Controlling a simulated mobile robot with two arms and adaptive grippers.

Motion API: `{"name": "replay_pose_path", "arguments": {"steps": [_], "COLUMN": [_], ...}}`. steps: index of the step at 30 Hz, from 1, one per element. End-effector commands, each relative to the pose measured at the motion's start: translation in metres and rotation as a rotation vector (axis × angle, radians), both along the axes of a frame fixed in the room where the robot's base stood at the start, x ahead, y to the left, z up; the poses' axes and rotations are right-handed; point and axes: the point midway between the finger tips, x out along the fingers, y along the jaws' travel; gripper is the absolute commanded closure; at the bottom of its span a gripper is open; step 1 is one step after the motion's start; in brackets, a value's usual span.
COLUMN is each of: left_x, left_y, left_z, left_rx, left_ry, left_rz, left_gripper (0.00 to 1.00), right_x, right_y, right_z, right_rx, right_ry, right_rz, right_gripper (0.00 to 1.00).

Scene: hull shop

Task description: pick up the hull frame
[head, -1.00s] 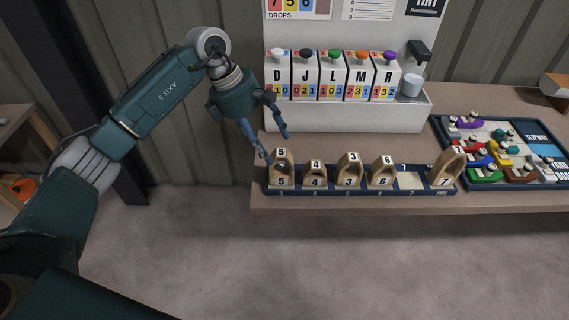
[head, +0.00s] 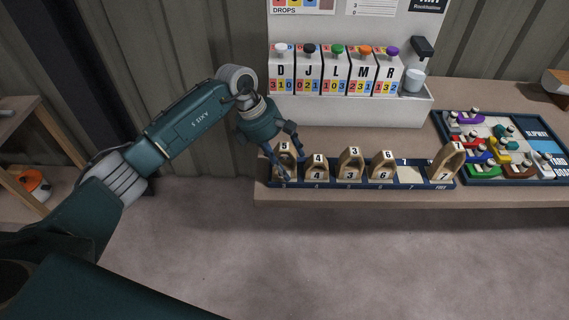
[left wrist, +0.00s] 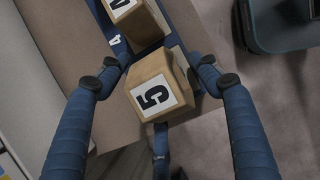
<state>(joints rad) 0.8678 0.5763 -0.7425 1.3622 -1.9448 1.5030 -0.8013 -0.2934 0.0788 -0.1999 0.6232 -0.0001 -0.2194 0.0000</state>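A dark blue rack (head: 340,184) on the bench holds a row of wooden arch-shaped hull frames with number labels. Hull frame 5 (head: 284,147) stands at its left end; frames 4 (head: 317,166), 3 (head: 350,163) and 6 (head: 381,167) follow to the right. A larger frame 7 (head: 449,161) leans at the right end, beyond an empty slot. My left gripper (head: 291,163) is open at frame 5, partly covering it. In the left wrist view, frame 5 (left wrist: 158,88) lies between the spread blue fingers, with gaps visible on both sides. My right gripper is not in view.
A white dispenser with lettered boxes (head: 335,72) stands behind the rack. A tray of colored pieces (head: 480,178) lies to the right. Frame 4 (left wrist: 138,20) is close beside frame 5. Open floor (head: 330,260) lies in front of the bench.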

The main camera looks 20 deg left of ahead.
Motion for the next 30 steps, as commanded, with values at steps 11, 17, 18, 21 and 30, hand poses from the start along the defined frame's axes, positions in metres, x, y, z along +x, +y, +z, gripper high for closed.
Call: {"name": "replay_pose_path", "arguments": {"steps": [11,17,18,21,30], "left_x": [0.0,0.0,0.001,0.001,0.002], "left_y": [0.0,0.0,0.0,0.0,0.0], "left_z": [0.001,0.003,0.004,0.012,0.072], "left_rx": [-0.001,-0.001,-0.002,-0.001,-0.001], "left_ry": [-0.002,-0.002,-0.002,-0.003,-0.009], "left_rz": [-0.001,-0.001,-0.001,-0.002,-0.001], "left_gripper": [0.89,0.89,0.89,0.89,0.89], "right_x": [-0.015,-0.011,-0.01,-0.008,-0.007], "right_y": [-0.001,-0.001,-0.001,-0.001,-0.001], "right_z": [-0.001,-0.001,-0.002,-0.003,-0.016], "right_rx": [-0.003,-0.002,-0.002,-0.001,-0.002], "right_ry": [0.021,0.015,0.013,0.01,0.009], "right_rz": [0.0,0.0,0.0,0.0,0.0], "right_gripper": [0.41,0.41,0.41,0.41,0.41]}}
